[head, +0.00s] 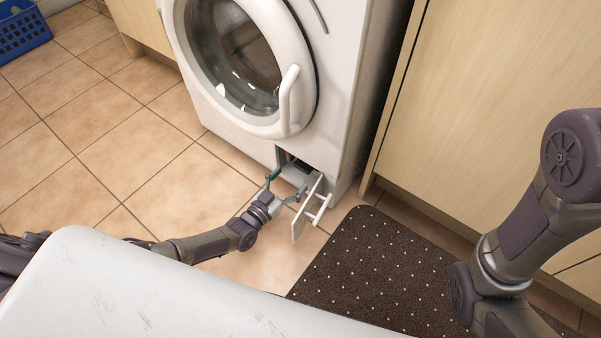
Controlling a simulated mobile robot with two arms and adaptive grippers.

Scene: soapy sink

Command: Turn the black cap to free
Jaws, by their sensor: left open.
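A white washing machine (232,110) stands at the top middle of the head view. The small flap (304,212) at its lower right front is swung open, with a white handle on it. Behind it is a dark opening (289,158) low in the machine's front. My left gripper (285,180) is open, just in front of this opening and left of the flap. The black cap cannot be made out; the opening is small, dark and partly covered by the gripper. My right arm enters at the right edge, and its gripper is out of the picture.
A dark dotted mat (375,265) lies on the tiled floor right of the flap. A wooden cabinet (490,110) stands on the right. A blue basket (22,32) is at the far upper left. The tiled floor (100,140) on the left is clear.

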